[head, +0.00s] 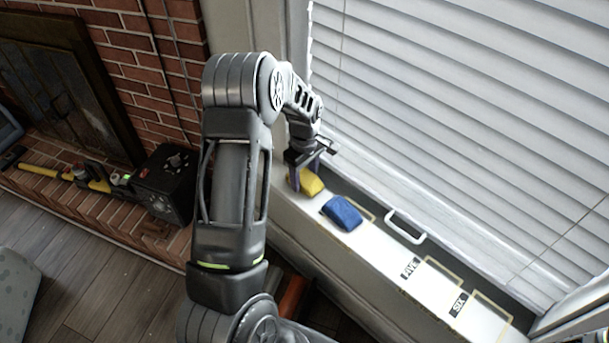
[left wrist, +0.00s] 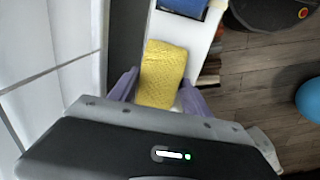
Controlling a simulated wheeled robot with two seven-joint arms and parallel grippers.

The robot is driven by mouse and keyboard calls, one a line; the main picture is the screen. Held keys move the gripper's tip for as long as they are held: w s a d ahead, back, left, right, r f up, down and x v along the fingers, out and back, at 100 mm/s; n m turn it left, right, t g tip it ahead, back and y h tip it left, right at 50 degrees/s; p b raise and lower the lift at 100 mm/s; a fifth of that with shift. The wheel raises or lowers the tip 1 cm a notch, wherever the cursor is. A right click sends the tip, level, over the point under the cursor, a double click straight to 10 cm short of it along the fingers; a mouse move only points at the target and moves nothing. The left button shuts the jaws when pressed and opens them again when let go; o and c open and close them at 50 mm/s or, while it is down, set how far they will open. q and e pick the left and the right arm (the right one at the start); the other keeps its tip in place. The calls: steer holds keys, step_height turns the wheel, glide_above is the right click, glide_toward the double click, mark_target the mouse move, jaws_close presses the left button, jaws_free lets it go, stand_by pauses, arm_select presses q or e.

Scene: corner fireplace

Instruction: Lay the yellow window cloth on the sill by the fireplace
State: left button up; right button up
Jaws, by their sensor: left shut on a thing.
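The yellow window cloth (head: 312,184) is a small folded pad at the far left end of the white sill (head: 375,262) by the fireplace. My left gripper (head: 307,172) is above it with its purple fingers pointing down, shut on it. In the left wrist view the cloth (left wrist: 163,70) lies between the two fingers (left wrist: 160,90) and sticks out beyond them, over the white sill. I cannot tell whether its underside touches the sill. My right gripper is not in view.
A folded blue cloth (head: 342,213) lies on the sill just beside the yellow one. Labels FIVE (head: 410,268) and SIX (head: 458,304) with outlined spots lie farther right, bare. A white window handle (head: 405,226) and blinds (head: 460,110) stand behind. The brick fireplace (head: 150,70) is left.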

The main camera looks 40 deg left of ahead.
arm_select(q)
steer(key=shift+f, duration=0.35)
steer(key=o, duration=1.4)
steer(key=shift+r, duration=0.1)
step_height(320, 180, up, 8)
steer(key=shift+f+b, duration=0.2)
steer(key=shift+b, duration=0.4)
